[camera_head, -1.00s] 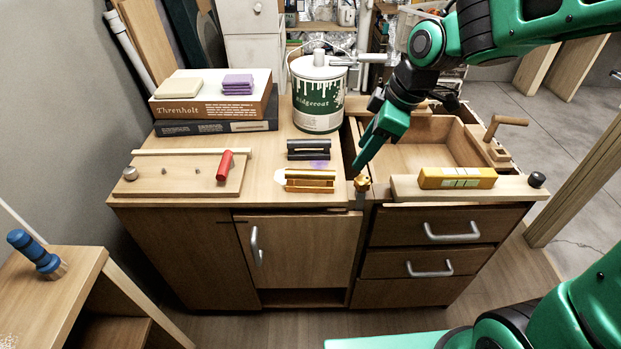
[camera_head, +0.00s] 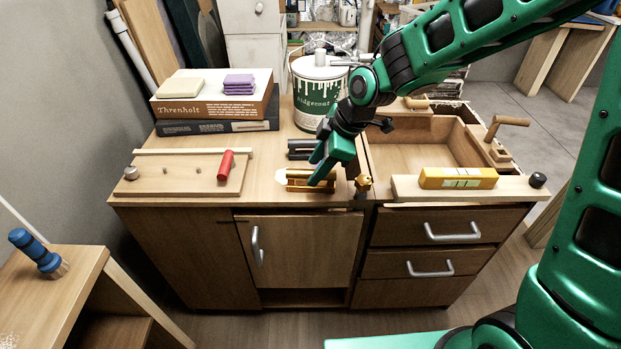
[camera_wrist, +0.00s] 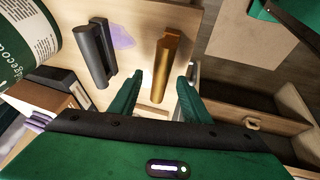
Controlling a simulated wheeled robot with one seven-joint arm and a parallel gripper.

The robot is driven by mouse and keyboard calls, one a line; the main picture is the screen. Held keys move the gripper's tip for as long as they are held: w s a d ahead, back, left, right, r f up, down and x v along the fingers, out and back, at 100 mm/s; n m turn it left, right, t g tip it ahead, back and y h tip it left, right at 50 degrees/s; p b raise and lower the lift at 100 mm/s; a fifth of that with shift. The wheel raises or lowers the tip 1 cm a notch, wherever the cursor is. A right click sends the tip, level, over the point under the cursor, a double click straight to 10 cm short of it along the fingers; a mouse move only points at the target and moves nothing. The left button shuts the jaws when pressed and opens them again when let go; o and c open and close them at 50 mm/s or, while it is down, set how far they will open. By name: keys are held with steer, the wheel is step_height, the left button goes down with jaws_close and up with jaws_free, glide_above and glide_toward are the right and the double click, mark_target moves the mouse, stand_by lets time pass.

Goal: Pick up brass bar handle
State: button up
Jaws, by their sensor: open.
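The brass bar handle (camera_head: 297,181) lies near the front edge of the cabinet top, its right part partly hidden behind my gripper in the head view. In the wrist view the handle (camera_wrist: 166,62) is a long golden bar, with its near end between my two green fingers. My gripper (camera_head: 319,174) is open, pointing down over the right part of the handle. In the wrist view my gripper (camera_wrist: 157,97) has a finger on each side of the bar, with visible gaps. I cannot tell its exact height above the handle.
A black bar handle (camera_wrist: 96,55) lies beside the brass one, farther back. A paint can (camera_head: 311,97) stands behind. A small brass piece (camera_head: 363,182) sits at the front edge to the right, near a yellow level (camera_head: 457,178). A board with a red-handled piece (camera_head: 225,165) lies left.

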steer(key=shift+x, duration=1.05)
steer(key=shift+f, duration=0.25)
jaws_close()
